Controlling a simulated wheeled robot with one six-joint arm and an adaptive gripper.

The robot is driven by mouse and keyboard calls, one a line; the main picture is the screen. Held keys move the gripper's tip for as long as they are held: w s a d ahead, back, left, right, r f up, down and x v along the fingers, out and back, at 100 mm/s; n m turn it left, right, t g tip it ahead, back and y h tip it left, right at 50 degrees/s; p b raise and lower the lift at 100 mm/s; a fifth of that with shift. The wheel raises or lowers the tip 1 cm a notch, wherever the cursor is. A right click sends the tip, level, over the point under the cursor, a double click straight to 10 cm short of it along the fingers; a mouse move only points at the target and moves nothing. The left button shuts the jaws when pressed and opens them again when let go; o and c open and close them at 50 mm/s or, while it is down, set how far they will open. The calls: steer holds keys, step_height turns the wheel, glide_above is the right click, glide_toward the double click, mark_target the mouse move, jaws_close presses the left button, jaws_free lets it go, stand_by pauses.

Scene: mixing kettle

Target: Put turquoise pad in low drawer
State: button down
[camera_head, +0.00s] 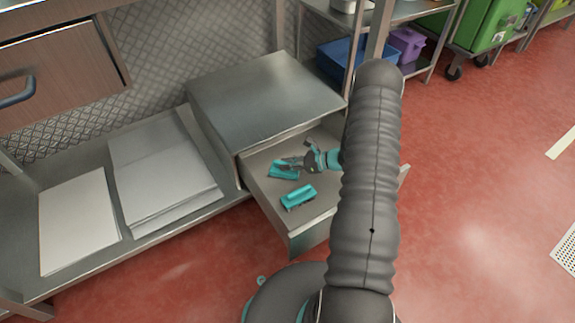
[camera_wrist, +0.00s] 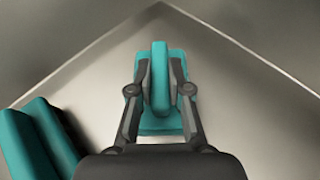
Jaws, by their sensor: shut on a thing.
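A turquoise pad (camera_head: 284,169) with a raised grip is at the back of the open low drawer (camera_head: 262,190), inside its walls. My gripper (camera_head: 297,161) is shut on this pad. In the wrist view the two fingers (camera_wrist: 160,85) clasp the raised grip of the pad (camera_wrist: 160,122) from both sides, near a corner of the drawer. I cannot tell whether the pad touches the drawer floor. A second turquoise pad (camera_head: 298,197) lies on the drawer floor nearer the front, apart from my gripper. It also shows at the lower left of the wrist view (camera_wrist: 35,145).
The metal drawer cabinet (camera_head: 265,95) stands on a low shelf beside white sheets or boards (camera_head: 165,180). A wooden drawer (camera_head: 60,75) with a dark handle is at upper left. A rack with blue (camera_head: 340,60) and purple bins (camera_head: 408,44) stands behind. Red floor is open at right.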

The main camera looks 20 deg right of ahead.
steer(key=shift+f, duration=0.1)
steer(key=shift+f, duration=0.1)
steer(key=c, duration=1.1)
jaws_free()
